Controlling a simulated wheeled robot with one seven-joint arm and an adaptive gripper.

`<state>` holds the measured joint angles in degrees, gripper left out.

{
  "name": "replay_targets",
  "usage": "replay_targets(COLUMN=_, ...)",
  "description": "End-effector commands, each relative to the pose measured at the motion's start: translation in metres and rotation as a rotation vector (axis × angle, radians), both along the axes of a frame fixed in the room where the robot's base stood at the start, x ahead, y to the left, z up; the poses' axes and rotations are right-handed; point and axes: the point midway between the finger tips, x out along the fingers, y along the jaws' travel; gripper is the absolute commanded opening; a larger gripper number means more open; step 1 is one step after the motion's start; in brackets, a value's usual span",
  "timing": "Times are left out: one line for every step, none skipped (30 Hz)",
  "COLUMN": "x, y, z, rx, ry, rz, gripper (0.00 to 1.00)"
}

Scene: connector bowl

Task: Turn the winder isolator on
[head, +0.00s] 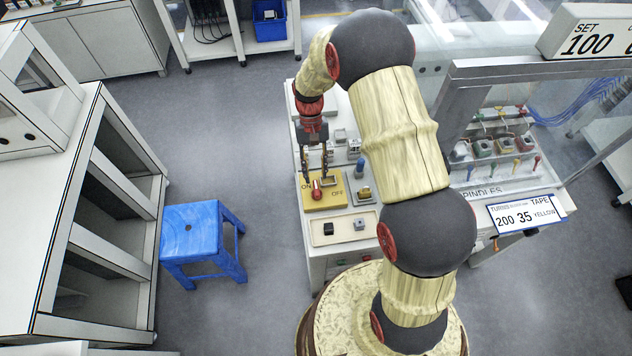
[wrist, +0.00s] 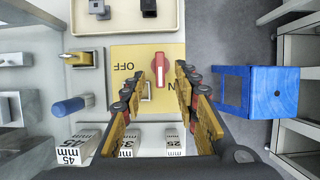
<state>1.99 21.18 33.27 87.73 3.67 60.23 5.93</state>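The winder isolator is a red knob (head: 317,190) on a yellow plate (head: 335,203) on the bench; ON is printed left of it and OFF right in the head view. In the wrist view the red knob (wrist: 160,82) stands on the yellow plate (wrist: 122,85), with OFF to the left and ON partly hidden by a finger. My gripper (head: 315,177) is open, pointing down just over the plate. In the wrist view its two fingers sit either side of the knob; I cannot tell whether they touch it.
A cream tray (wrist: 130,29) with a black block (wrist: 149,8) and a grey block (wrist: 98,8) lies beside the plate. A yellow-based metal part (wrist: 82,57), a blue-handled piece (wrist: 70,106) and millimetre-marked blocks (wrist: 84,143) stand close by. A blue stool (head: 203,230) stands on the floor.

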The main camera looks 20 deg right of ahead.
Motion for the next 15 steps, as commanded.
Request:
replay_targets(x=0.006, y=-0.001, z=0.01, rx=0.0, ry=-0.005, rz=0.0, gripper=0.3)
replay_targets(x=0.007, y=-0.001, z=0.015, rx=0.0, ry=-0.003, rz=0.0, gripper=0.3)
replay_targets(x=0.01, y=-0.002, z=0.022, rx=0.0, ry=-0.004, rz=0.0, gripper=0.3)
replay_targets(x=0.012, y=-0.002, z=0.027, rx=-0.001, ry=-0.003, rz=0.0, gripper=0.3)
replay_targets(x=0.013, y=-0.002, z=0.031, rx=-0.001, ry=-0.003, rz=0.0, gripper=0.3)
replay_targets(x=0.016, y=-0.003, z=0.035, rx=-0.001, ry=-0.003, rz=0.0, gripper=0.3)
replay_targets(x=0.017, y=-0.003, z=0.038, rx=0.0, ry=-0.002, rz=0.0, gripper=0.3)
replay_targets(x=0.017, y=-0.003, z=0.041, rx=0.0, ry=-0.001, rz=0.0, gripper=0.3)
replay_targets(x=0.018, y=-0.003, z=0.044, rx=0.0, ry=0.0, rz=0.0, gripper=0.3)
replay_targets(x=0.019, y=-0.003, z=0.046, rx=0.0, ry=0.0, rz=0.0, gripper=0.3)
replay_targets(x=0.02, y=-0.003, z=0.047, rx=0.0, ry=0.0, rz=0.0, gripper=0.3)
replay_targets(x=0.02, y=-0.004, z=0.049, rx=0.0, ry=0.0, rz=0.0, gripper=0.3)
replay_targets(x=0.021, y=-0.004, z=0.05, rx=0.0, ry=0.001, rz=0.0, gripper=0.3)
replay_targets(x=0.021, y=-0.004, z=0.05, rx=0.0, ry=0.001, rz=0.0, gripper=0.3)
replay_targets(x=0.021, y=-0.004, z=0.051, rx=0.0, ry=0.001, rz=0.0, gripper=0.3)
